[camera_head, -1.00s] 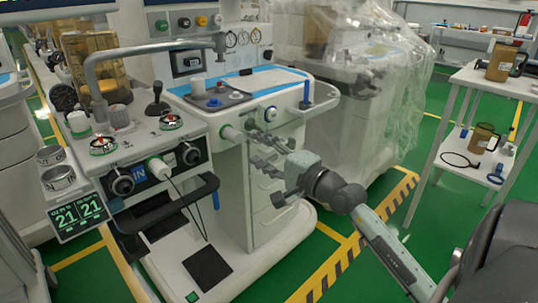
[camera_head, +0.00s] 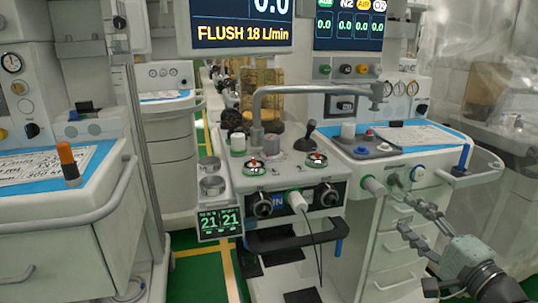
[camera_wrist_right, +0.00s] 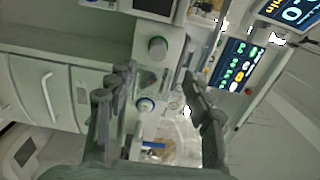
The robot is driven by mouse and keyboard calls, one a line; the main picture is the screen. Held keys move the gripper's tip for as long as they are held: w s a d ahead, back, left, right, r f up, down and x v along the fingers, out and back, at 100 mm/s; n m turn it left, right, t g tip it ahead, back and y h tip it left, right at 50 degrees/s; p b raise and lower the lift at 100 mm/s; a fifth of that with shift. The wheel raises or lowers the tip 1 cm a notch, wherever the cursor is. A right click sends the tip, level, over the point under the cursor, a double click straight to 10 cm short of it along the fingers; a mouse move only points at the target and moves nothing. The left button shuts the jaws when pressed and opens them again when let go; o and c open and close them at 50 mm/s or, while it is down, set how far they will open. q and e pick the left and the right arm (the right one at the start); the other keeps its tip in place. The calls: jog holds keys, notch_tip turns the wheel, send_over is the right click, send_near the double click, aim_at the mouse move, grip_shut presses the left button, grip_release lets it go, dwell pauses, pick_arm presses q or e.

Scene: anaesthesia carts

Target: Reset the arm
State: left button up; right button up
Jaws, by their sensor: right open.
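My right gripper (camera_head: 402,206) is in the lower right of the head view, its two fingers spread and nothing between them. The fingers point left and up at the front of the anaesthesia cart (camera_head: 385,245). In the picture, the upper finger lies close to a green-and-white knob (camera_head: 374,185) and a blue-ringed knob (camera_head: 417,174); I cannot tell whether it touches. In the right wrist view the open gripper (camera_wrist_right: 156,82) frames the blue-ringed knob (camera_wrist_right: 145,105), with the green-and-white knob (camera_wrist_right: 157,47) beyond. My left gripper is not in view.
Another cart (camera_head: 60,235) stands at the left. Plastic-draped equipment (camera_head: 495,110) stands at the right. Green floor (camera_head: 190,285) shows between the carts.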

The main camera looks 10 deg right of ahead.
jog(key=s+d+f+n+g+h+p, duration=0.1)
jog(key=s+d+f+n+g+h, duration=0.4)
jog(key=n, duration=1)
jog(key=f+n+g+h+p, duration=0.1)
jog(key=f+n+h, duration=0.4)
jog(key=f+n, duration=0.9)
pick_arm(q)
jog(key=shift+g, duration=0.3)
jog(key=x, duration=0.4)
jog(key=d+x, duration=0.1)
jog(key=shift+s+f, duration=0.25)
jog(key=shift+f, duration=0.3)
pick_arm(e)
jog(key=s+a+f+m+g+y, duration=0.6)
jog(key=s+a+f+m+g, duration=0.2)
jog(key=s+a+f, duration=0.5)
notch_tip(320, 180, down, 4)
jog(key=a+m, duration=0.2)
jog(key=a, duration=0.1)
jog(key=shift+s+g+y, duration=0.4)
